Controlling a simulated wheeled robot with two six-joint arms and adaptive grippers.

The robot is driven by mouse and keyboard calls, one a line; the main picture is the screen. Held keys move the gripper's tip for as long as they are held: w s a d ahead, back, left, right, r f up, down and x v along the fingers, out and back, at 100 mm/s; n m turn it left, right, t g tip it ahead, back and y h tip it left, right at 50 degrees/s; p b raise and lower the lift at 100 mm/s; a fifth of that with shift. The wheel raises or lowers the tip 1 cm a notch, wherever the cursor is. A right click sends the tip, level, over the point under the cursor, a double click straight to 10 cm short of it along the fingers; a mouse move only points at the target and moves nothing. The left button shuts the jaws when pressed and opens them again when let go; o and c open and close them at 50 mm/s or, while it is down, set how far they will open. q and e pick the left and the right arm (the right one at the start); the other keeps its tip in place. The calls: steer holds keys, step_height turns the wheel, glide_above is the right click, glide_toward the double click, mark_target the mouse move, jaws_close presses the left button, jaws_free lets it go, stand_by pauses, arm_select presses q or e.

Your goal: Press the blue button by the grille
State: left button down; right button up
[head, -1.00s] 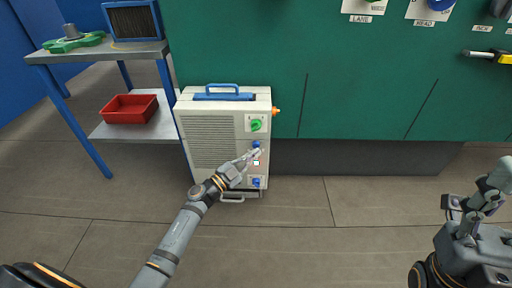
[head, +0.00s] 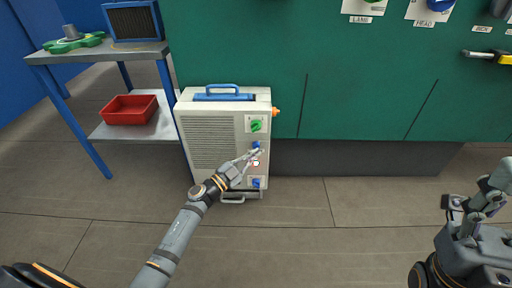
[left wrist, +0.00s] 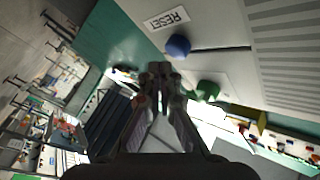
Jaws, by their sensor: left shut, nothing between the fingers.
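A white box-shaped unit (head: 210,120) stands on the floor with a slatted grille (head: 212,142) on its front. Right of the grille are a green knob (head: 256,125), an upper blue button (head: 256,144) and a lower blue button (head: 256,183). My left gripper (head: 259,152) is shut and empty, its tips close to the upper blue button. In the left wrist view, a blue button (left wrist: 178,46) beside a RESET label (left wrist: 168,19) lies just beyond the fingertips (left wrist: 160,70). Contact cannot be made out. My right gripper (head: 462,212) is at the lower right, away from the unit.
A green cabinet (head: 350,100) stands behind and right of the unit. A shelf table (head: 95,54) at left holds a red bin (head: 130,109) and a framed dark panel (head: 132,20). The floor in front is clear. A green knob (left wrist: 207,90) shows in the left wrist view.

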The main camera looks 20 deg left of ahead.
arm_select(q)
steer(key=shift+w, duration=0.1)
stand_by(0.4)
steer(key=shift+w+a, duration=0.1)
steer(key=shift+w, duration=0.2)
steer(key=shift+w+a, duration=0.15)
steer(key=shift+w, duration=0.3)
stand_by(0.6)
steer(key=shift+p, duration=0.35)
steer(key=shift+s+d+p, duration=0.25)
steer(key=shift+s+p, duration=0.25)
steer(key=shift+s, duration=0.35)
